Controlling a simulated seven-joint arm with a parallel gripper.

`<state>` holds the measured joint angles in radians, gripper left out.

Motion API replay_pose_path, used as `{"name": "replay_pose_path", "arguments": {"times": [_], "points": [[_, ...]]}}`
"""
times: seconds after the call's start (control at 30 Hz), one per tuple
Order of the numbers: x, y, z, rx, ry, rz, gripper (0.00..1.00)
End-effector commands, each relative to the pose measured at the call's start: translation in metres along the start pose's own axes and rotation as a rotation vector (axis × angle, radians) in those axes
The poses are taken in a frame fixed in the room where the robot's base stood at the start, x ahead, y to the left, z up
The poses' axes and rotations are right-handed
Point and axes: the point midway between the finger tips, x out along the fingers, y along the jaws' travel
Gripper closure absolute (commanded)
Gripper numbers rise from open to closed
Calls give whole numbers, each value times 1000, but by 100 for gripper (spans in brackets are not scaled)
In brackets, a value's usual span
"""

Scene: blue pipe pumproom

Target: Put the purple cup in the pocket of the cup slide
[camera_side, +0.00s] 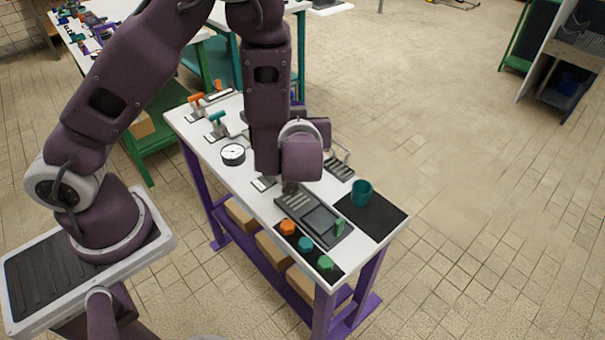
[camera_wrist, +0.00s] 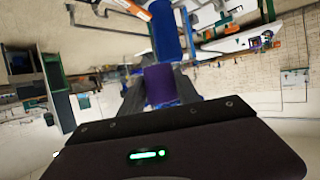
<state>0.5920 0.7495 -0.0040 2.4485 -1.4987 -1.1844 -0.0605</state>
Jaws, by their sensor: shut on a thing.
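In the wrist view the purple cup (camera_wrist: 160,85) sits between the two grey fingers of my gripper (camera_wrist: 160,76), which is shut on it. In the side view my own wrist and forearm hide the fingers and the cup. A dark grey slide tray (camera_side: 298,205), apparently the cup slide, lies on the white bench. It has a ribbed part, a flat recessed part (camera_side: 320,219) and a green upright tab (camera_side: 339,228). My wrist is above and behind this tray in the side view. I cannot tell the cup's height over the bench.
A teal cup (camera_side: 361,193) stands on a black mat (camera_side: 385,215) at the bench's right end. Orange (camera_side: 287,227), teal (camera_side: 305,244) and green (camera_side: 325,262) knobs line the front edge. A round gauge (camera_side: 233,154) and several levers stand farther left. A blue cylindrical shape (camera_wrist: 166,32) shows beyond the cup.

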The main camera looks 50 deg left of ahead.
Motion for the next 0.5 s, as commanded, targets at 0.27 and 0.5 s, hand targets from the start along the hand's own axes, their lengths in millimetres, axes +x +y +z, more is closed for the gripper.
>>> {"name": "replay_pose_path", "arguments": {"times": [0.27,0.5], "points": [[42,49,28,164,-7,383,100],[36,76,80,359,-6,876,100]]}}
